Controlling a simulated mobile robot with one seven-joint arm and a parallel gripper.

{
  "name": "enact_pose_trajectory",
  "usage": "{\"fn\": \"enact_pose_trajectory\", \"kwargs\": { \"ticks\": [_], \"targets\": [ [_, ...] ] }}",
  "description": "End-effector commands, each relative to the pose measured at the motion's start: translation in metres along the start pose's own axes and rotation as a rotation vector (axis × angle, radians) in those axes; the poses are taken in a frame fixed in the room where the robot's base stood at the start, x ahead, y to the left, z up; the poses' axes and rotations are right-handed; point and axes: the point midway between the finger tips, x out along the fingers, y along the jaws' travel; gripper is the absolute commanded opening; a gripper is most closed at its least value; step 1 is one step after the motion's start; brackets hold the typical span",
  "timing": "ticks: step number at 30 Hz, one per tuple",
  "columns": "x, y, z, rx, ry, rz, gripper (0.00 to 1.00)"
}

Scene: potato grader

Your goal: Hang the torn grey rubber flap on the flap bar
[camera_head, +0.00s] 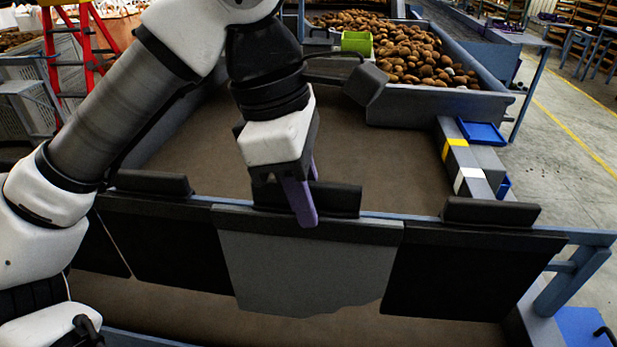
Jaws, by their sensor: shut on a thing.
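The torn grey rubber flap (305,268) hangs down between two black flaps, its lower edge ragged. Its dark top strip lies along the blue flap bar (385,214), level with its neighbours' strips; I cannot tell whether it rests on the bar. A black grip block (338,198) stands up from this strip. My gripper (304,200), with purple fingers, points down at the block and is shut on the flap there. The fingers hide part of the block and strip.
Black flaps hang at left (170,245) and right (470,275), each with a black block above. Behind the bar is a wide brown belt (390,165), with a heap of potatoes (410,55) at its far end. A grey side ledge (470,165) holds a blue tray (482,133).

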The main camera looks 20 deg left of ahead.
Motion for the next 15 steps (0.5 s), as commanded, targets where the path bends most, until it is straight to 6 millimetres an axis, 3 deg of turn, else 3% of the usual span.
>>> {"fn": "enact_pose_trajectory", "kwargs": {
  "ticks": [15],
  "targets": [
    [-0.001, -0.041, 0.0, -0.001, -0.001, 0.002, 0.0]
  ]
}}
